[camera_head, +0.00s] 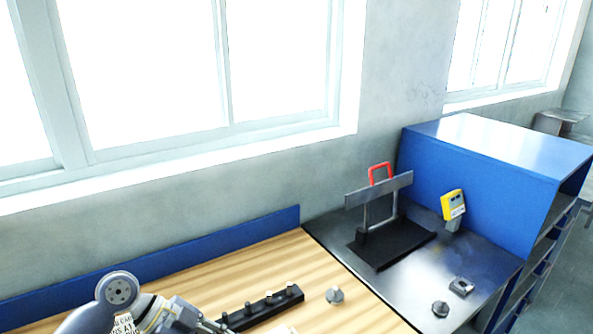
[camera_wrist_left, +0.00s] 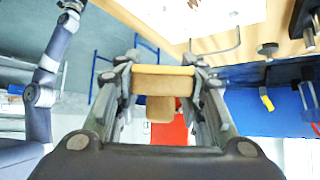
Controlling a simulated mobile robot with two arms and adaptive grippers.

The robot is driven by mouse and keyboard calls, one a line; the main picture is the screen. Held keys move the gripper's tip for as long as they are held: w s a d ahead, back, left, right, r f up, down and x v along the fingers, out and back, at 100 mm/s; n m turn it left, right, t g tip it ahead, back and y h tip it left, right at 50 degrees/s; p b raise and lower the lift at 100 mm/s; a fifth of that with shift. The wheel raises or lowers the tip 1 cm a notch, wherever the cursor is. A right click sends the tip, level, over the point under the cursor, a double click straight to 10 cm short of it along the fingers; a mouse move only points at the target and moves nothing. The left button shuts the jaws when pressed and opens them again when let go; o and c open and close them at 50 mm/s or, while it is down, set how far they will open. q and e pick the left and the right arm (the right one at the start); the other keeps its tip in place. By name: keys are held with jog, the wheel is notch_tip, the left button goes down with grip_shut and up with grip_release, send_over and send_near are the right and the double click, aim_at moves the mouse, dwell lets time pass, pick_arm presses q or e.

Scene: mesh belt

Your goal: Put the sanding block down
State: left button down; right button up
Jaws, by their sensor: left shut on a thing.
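The tan sanding block (camera_wrist_left: 163,80) is between the two fingers of my left gripper (camera_wrist_left: 164,72) in the left wrist view. The fingers are shut on its sides, and a narrower tan part shows below the wide part. In the head view my left arm comes in at the bottom left over the wooden bench top (camera_head: 270,257). The gripper's fingers and the block are not clear there, at the picture's lower edge. I cannot tell how far the block is from any surface. My right gripper is not in view.
A black rail with several pegs (camera_head: 262,306) and a grey hexagonal piece (camera_head: 335,295) are on the wood.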

pick_arm(q)
jog(key=s+n+t+b, duration=0.1)
jog(key=n+t+b, duration=0.1)
jog(key=b, duration=0.1)
jog(key=shift+s+a+n, duration=0.25)
jog(key=shift+s+n, duration=0.15)
jog(key=shift+s+a+r+n+t+y+b, duration=0.1)
jog(key=shift+s+a+n+t+y+b, duration=0.2)
jog(key=shift+a+n+t+b, duration=0.4)
jog(key=shift+s+a+r+n+t+y+b, duration=0.15)
jog(key=shift+s+a+n+t+y+b, duration=0.2)
jog(key=shift+a+n+t, duration=0.45)
jog(key=shift+s+a+r+n+t+y+b, duration=0.1)
jog(key=shift+s+a+n+t+y+b, duration=0.2)
jog(key=shift+a+n+t+b, duration=0.45)
jog(key=shift+a+g, duration=0.15)
jog(key=shift+g, duration=0.1)
jog(key=shift+n, duration=0.25)
